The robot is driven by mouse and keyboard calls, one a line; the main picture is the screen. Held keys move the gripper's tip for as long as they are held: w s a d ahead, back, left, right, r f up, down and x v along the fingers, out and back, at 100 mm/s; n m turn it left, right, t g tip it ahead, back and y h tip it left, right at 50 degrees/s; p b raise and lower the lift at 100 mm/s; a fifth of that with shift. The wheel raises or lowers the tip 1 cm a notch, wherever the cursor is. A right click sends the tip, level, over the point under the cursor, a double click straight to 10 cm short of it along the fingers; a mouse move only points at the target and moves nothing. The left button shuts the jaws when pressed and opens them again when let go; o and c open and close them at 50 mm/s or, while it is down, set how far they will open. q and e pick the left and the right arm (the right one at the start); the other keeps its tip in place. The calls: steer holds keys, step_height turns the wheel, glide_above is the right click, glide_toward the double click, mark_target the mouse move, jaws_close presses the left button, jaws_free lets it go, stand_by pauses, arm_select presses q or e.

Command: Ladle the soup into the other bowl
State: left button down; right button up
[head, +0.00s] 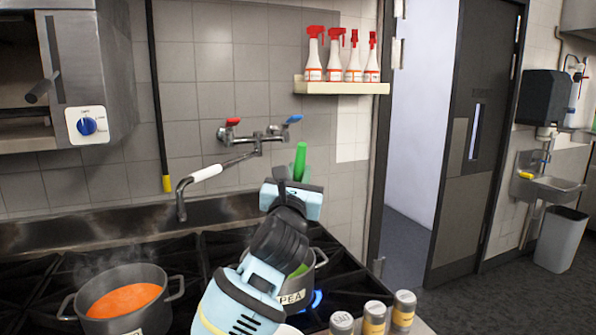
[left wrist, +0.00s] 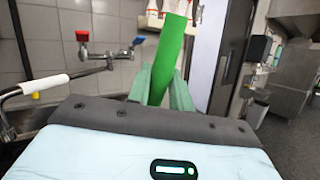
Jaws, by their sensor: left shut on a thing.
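My left gripper (head: 299,180) is raised above the PEA pot, in front of the tiled wall. It is shut on a green handle (head: 300,158), probably the ladle's, which sticks up from the fingers. In the left wrist view the green handle (left wrist: 170,55) stands between the two pale green fingers; no scoop shows. A pot of orange soup (head: 126,300) steams on the stove at the lower left. The PEA pot (head: 293,295), with green contents, is mostly hidden behind my left arm. No bowl can be made out clearly. My right gripper is not in view.
A tap (head: 205,173) reaches out from the wall left of my gripper. Several spray bottles stand on a shelf (head: 340,88) above. Several seasoning shakers (head: 374,318) stand at the stove's front right. A blue flame burns beside the PEA pot.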

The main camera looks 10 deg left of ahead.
arm_select(q)
steer(key=s+d, duration=0.2)
steer(key=s, duration=0.7)
steer(key=s+d, duration=0.2)
steer(key=s, duration=0.7)
steer(key=shift+s, duration=0.2)
